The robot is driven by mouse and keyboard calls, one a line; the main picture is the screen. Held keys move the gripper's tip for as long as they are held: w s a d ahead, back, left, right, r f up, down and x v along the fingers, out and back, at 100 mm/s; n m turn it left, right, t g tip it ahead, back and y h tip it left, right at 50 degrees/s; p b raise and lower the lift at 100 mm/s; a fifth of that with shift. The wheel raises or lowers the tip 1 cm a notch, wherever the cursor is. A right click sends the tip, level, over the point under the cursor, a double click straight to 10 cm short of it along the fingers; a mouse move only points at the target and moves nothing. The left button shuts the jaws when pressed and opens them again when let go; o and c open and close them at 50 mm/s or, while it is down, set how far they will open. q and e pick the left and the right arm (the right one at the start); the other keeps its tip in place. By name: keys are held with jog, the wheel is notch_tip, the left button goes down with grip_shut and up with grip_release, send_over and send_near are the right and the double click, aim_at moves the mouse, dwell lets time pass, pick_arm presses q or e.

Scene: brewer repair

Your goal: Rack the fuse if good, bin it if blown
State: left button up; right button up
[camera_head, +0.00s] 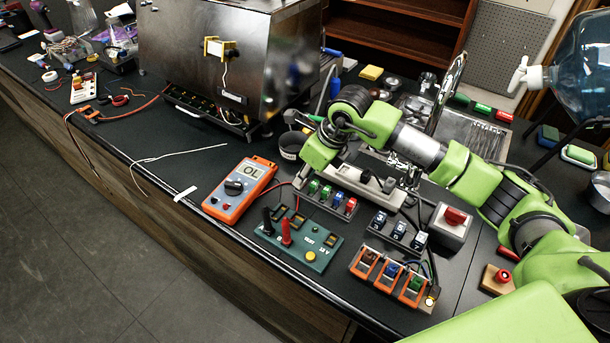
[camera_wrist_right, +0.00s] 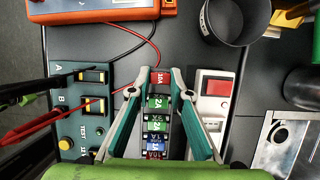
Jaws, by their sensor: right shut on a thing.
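My right gripper (camera_head: 304,174) is over the left end of the fuse rack (camera_head: 322,209). In the right wrist view the gripper (camera_wrist_right: 160,85) is shut on a red fuse (camera_wrist_right: 160,76) marked 10A, at the rack's end. I cannot tell whether this fuse is seated or just above the rack. Two green fuses (camera_head: 325,191), a blue fuse (camera_head: 338,197) and another red fuse (camera_head: 351,205) stand in the rack. The orange meter (camera_head: 239,190) reads OL. A dark round cup (camera_head: 289,151) stands behind the meter. My left gripper is not in view.
A green test board (camera_head: 325,249) with black and red probes (camera_head: 286,229) lies in front of the rack. An orange fuse block (camera_head: 388,278) and a red-button box (camera_head: 450,227) stand to its right. A steel brewer (camera_head: 220,60) is behind. Bench left of the meter is mostly clear.

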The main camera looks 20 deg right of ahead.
jog(key=shift+r, duration=0.1)
jog(key=o, duration=0.9)
jog(key=v, duration=1.2)
jog(key=shift+s, duration=0.1)
